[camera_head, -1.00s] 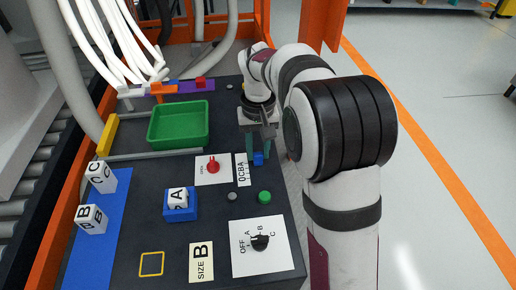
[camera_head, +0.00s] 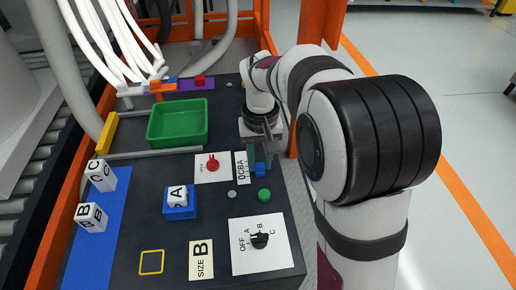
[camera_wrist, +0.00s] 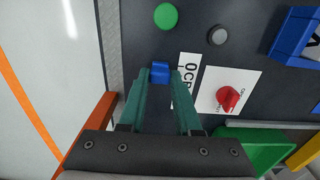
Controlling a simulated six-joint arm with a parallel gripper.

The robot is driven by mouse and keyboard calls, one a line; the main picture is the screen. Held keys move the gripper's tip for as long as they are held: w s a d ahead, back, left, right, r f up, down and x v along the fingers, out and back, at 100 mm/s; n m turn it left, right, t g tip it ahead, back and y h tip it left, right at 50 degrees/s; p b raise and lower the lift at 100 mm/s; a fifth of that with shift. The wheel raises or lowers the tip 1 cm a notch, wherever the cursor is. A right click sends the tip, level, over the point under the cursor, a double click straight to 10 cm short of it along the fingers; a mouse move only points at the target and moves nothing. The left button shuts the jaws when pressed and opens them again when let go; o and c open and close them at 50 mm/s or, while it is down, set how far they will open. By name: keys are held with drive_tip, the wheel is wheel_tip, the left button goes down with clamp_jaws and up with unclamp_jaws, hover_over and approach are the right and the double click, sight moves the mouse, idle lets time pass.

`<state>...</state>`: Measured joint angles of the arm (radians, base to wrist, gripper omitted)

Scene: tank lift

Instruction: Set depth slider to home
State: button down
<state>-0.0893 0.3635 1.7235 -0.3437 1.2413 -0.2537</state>
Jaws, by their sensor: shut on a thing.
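The depth slider is a small blue knob (camera_head: 260,169) beside a white strip lettered O, C, B, A (camera_head: 241,168) on the dark panel. In the wrist view the blue knob (camera_wrist: 160,72) lies between the teal fingertips, beside the near, O end of the strip (camera_wrist: 184,78). My gripper (camera_head: 259,171) reaches down to the panel and is shut on the knob. The fingers and arm hide the slot behind the knob.
A green button (camera_head: 264,196) and a grey button (camera_head: 232,195) lie just in front of the slider. A red knob on a white plate (camera_head: 212,164) is to its left. A green tray (camera_head: 150,130) and a blue holder with block A (camera_head: 181,212) stand farther left.

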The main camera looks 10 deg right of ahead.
sight(261, 178)
drive_tip(key=shift+s, duration=0.55)
drive_tip(key=c, duration=0.6)
unclamp_jaws()
wheel_tip(261, 178, up, 16)
drive_tip(key=shift+s+f, duration=0.1)
